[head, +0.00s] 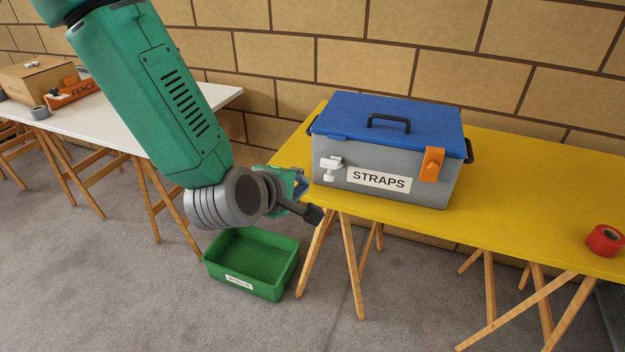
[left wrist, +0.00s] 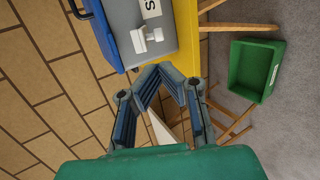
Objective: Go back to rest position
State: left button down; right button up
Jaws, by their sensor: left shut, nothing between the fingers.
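My left arm reaches in from the upper left of the head view. Its gripper (head: 301,188) hangs in the air near the left end of the yellow table (head: 520,190), beside the grey toolbox (head: 390,183) labelled STRAPS. In the left wrist view the fingers of my left gripper (left wrist: 163,74) come together at the tips with nothing held between them. The toolbox's blue lid (head: 390,122) is down, with an orange latch (head: 432,164) and a white latch (head: 328,168) on the front. My right gripper is not in either view.
A green bin (head: 285,278) stands on the floor below the gripper, apparently empty. A white table (head: 130,128) at the left bears a cardboard box (head: 36,78) and an orange FENCE bin (head: 75,92). Red tape (head: 605,240) lies on the yellow table. A brick wall is behind.

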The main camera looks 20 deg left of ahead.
pick_arm(q)
jog(key=s+a+f+m+g, duration=0.3)
jog(key=s+f+m, duration=0.3)
jog(key=s+f, duration=0.2)
jog(key=s+a+f+m+g+y, duration=0.1)
jog(key=s+a+f+m+g, duration=0.2)
jog(key=s+f+m, duration=0.3)
jog(key=s+a+f+m+g, duration=0.3)
jog(key=s+f+m+g, duration=0.2)
jog(key=s+f, duration=0.7)
jog(key=s, duration=0.4)
jog(key=shift+m+y, duration=0.4)
jog(key=shift+w+a, duration=0.1)
